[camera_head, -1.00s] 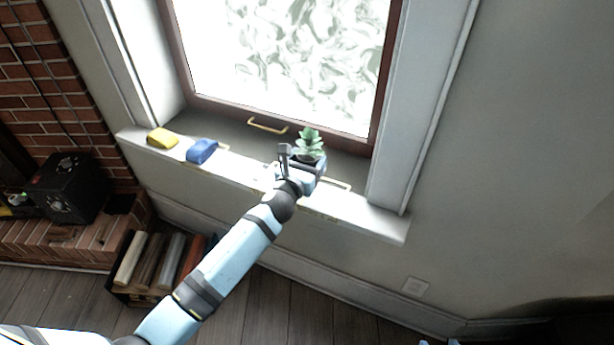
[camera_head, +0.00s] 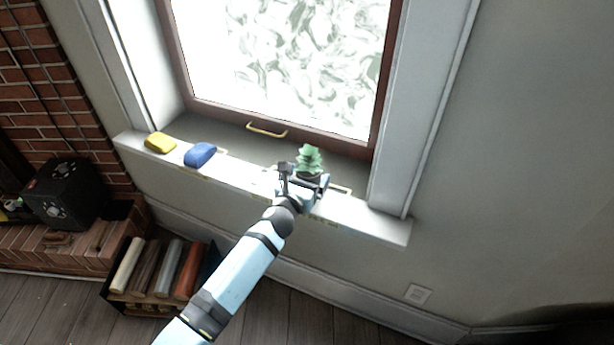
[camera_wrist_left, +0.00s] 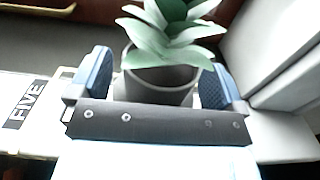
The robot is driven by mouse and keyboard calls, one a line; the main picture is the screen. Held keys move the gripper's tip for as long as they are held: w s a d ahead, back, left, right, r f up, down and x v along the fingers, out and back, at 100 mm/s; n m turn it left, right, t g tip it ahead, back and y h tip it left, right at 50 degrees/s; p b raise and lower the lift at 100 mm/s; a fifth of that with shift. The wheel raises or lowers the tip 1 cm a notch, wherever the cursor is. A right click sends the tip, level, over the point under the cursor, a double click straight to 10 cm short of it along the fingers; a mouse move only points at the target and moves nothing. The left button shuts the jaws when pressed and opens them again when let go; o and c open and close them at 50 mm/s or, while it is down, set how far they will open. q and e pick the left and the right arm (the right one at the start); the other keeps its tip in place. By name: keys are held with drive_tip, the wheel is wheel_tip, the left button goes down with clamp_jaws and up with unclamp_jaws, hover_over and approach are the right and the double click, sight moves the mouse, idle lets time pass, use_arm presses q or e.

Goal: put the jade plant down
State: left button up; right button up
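The jade plant (camera_head: 309,158) has thick green leaves and stands upright in a grey pot, at the right part of the windowsill (camera_head: 370,222). In the left wrist view the jade plant (camera_wrist_left: 168,42) is between the two blue finger pads. My left gripper (camera_head: 304,177) is around the pot; it also shows in the left wrist view (camera_wrist_left: 157,84). The fingers are spread, with a narrow gap beside the pot on the left; on the right the finger overlaps the pot's edge. The pot's base is hidden, so its contact with the sill cannot be seen. My right gripper is out of view.
A yellow object (camera_head: 160,143) and a blue object (camera_head: 200,155) lie on the sill to the left. A brass window handle (camera_head: 267,130) is behind. The window's side frame (camera_head: 392,185) rises at right.

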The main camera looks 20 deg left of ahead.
use_arm(q)
drive_tip(key=shift+r, duration=0.2)
drive_tip(key=s+a+p, duration=0.1)
drive_tip(key=s, duration=1.1)
drive_tip(key=shift+a, duration=0.2)
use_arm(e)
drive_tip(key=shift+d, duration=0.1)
